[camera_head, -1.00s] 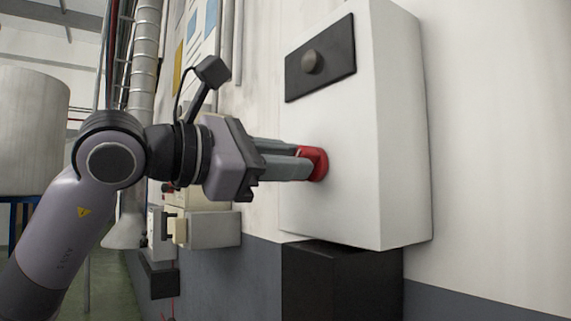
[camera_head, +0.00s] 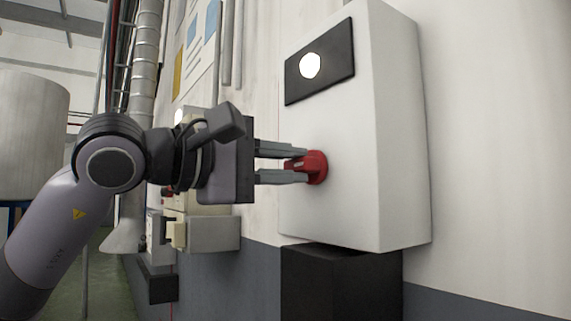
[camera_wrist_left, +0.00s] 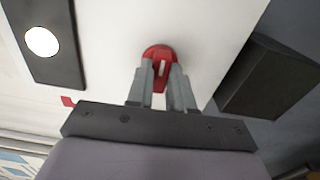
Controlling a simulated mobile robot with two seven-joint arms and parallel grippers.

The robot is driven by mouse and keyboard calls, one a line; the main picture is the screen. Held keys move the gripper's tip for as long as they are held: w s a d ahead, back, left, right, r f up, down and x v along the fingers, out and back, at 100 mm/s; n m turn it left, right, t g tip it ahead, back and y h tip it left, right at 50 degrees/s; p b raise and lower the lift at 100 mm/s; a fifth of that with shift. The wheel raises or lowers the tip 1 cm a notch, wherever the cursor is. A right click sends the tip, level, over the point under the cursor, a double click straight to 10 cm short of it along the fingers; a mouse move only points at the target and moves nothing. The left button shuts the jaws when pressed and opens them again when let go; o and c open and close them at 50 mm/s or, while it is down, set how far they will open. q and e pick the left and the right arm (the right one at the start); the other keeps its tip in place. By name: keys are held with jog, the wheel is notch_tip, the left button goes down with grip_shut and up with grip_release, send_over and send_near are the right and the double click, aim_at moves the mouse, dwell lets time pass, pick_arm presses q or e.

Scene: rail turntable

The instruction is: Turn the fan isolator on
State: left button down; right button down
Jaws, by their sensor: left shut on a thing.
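The fan isolator is a red rotary knob (camera_head: 317,167) on the front of a white wall box (camera_head: 400,130). My left gripper (camera_head: 298,168) is shut on the knob, with one finger above it and one below it. In the left wrist view the red knob (camera_wrist_left: 160,54) shows between the two fingertips (camera_wrist_left: 161,80), with a white mark on its grip. A round lamp (camera_head: 310,65) on a black plate above the knob glows white; it also shows lit in the left wrist view (camera_wrist_left: 42,42). My right gripper is not in view.
A black box (camera_head: 340,285) sits under the white box. Smaller wall boxes (camera_head: 212,232) and a vertical metal duct (camera_head: 143,60) stand farther along the wall. A large pale tank (camera_head: 33,130) is at the far left. The wall right of the box is bare.

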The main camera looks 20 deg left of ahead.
pick_arm(q)
jog(key=shift+m, duration=0.3)
jog(key=c, duration=1)
grip_release()
jog(key=b+v, duration=0.2)
jog(key=v, duration=0.5)
jog(key=shift+s, duration=0.1)
